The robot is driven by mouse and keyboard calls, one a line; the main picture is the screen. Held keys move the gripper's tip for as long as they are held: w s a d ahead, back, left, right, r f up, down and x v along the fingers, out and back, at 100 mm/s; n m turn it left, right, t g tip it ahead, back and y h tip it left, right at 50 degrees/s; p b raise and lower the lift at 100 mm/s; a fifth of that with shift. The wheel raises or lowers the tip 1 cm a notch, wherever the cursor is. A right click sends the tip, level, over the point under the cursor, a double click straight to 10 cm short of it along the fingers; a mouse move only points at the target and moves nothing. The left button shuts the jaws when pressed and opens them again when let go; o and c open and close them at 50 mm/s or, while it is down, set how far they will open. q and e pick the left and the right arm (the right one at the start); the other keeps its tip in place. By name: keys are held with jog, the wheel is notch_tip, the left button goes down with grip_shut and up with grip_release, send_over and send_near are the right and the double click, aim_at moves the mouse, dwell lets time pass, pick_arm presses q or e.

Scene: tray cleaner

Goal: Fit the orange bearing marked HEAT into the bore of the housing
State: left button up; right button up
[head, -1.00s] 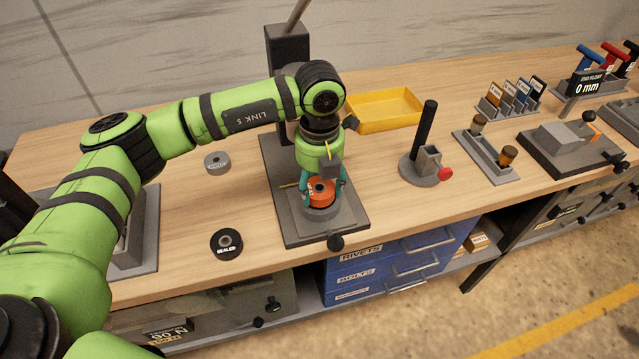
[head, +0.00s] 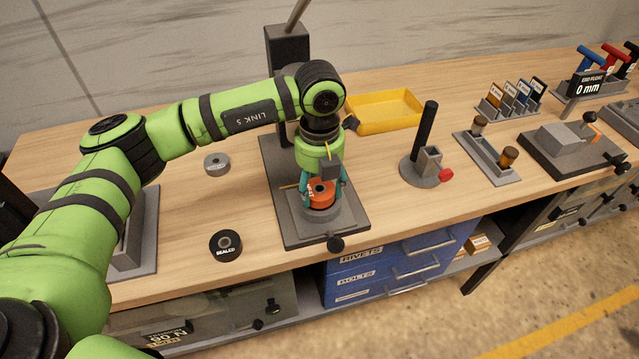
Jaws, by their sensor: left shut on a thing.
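The orange bearing (head: 321,194) is between the fingers of my left gripper (head: 322,186), which is shut on it. The bearing is directly over the grey round housing (head: 322,215) on the press's dark base plate. Its lower edge meets or nearly meets the top of the housing; I cannot tell whether it sits in the bore. The bore is hidden by the bearing and gripper. The bearing's marking is too small to read. My right gripper is not in view.
A black bearing marked SEALED (head: 226,245) and a grey bearing (head: 217,164) lie left of the press (head: 287,55). A yellow tray (head: 385,112) is behind right. A stand with a black post (head: 424,150) is to the right. Bare bench lies between.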

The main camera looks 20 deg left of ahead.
aim_at(319, 189)
pick_arm(q)
jog(key=shift+b, duration=0.45)
dwell(0.9)
jog(key=shift+f+b, duration=0.7)
jog(key=o, duration=1.4)
notch_tip(319, 189, up, 8)
jog(key=shift+f, duration=0.25)
